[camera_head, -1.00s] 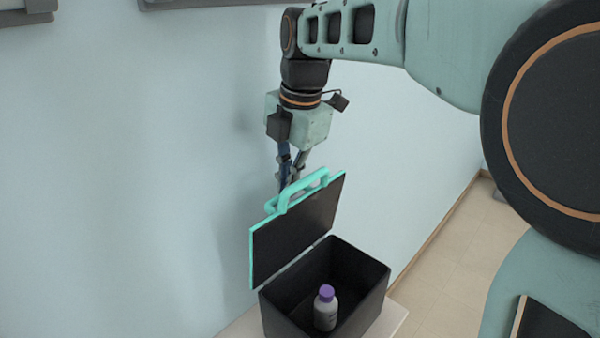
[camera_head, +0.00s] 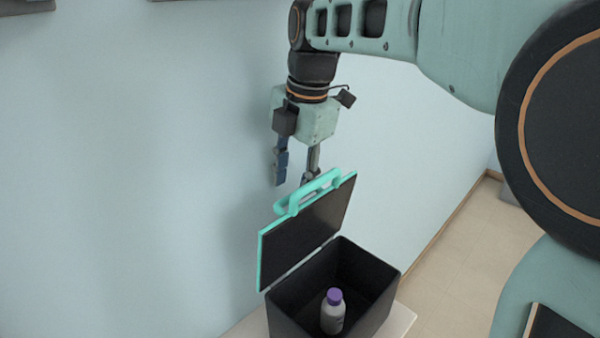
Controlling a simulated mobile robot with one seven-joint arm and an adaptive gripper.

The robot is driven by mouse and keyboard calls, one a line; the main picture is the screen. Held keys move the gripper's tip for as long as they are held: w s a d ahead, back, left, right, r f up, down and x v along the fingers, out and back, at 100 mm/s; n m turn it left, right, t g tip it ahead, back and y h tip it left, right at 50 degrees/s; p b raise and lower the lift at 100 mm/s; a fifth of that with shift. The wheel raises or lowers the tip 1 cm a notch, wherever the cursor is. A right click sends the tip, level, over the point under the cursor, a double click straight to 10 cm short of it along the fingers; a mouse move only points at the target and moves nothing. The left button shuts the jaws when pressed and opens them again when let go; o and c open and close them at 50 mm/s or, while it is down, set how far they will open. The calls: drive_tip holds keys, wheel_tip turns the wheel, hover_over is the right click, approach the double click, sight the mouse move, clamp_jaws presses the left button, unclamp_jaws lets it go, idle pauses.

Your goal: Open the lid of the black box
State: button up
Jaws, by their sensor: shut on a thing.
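The black box (camera_head: 375,308) stands at the lower middle with its lid (camera_head: 305,232) swung up, tilted on its hinge side. The lid has a teal edge and a teal handle (camera_head: 322,184) at its top. My gripper (camera_head: 294,182) is just above and behind the handle. Its two fingers are spread apart, with no object seen between them. The left fingertip is clear of the handle against the wall; the right fingertip overlaps the handle in view, and I cannot tell whether it touches.
A white bottle with a purple cap (camera_head: 333,312) stands inside the open box. The box rests on a pale surface (camera_head: 402,320) beside a light blue wall (camera_head: 120,180). Tiled floor (camera_head: 460,250) is visible at the right.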

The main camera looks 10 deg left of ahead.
drive_tip(key=v, duration=0.8)
